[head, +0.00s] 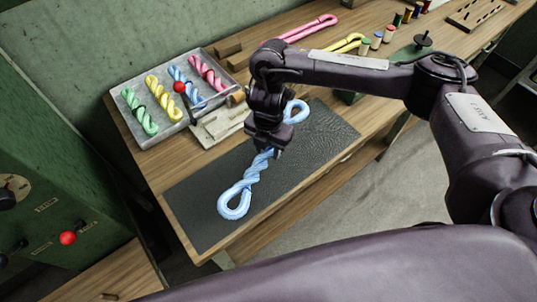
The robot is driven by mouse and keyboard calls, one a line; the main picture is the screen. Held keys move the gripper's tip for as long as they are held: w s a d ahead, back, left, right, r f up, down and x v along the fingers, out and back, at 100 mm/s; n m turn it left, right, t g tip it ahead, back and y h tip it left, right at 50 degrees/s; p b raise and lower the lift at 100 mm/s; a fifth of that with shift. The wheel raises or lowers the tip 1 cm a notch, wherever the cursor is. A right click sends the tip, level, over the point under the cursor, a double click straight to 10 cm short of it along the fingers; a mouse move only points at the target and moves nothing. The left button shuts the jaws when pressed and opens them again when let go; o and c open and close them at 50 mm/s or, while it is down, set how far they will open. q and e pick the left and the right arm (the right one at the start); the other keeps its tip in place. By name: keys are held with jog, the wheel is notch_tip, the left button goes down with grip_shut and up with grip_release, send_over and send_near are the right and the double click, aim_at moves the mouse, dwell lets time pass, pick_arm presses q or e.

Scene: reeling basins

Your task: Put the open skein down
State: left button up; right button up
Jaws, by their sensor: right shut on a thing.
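A light blue skein (237,201), twisted in the middle with an open loop at each end, lies along the dark mat (196,214). My right gripper (268,152) points down and is shut on the skein's twisted middle, hiding part of it. The skein is at or just above the mat; I cannot tell if it touches. The far loop shows behind the gripper. My left gripper is not in view.
A grey tray (122,88) at the back left of the wooden table holds several twisted skeins. Pink skeins (310,27) and thread spools (377,38) are at the back. The mat's near left part is free.

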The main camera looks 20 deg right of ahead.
aim_at(269, 155)
notch_tip(269, 155, down, 3)
jog(key=shift+s+f, duration=0.1)
jog(key=shift+f, duration=0.2)
jog(key=shift+f, duration=0.15)
jog(key=o, duration=1.1)
notch_tip(269, 155, up, 12)
jog(key=shift+r+p, duration=0.2)
jog(key=shift+p, duration=0.3)
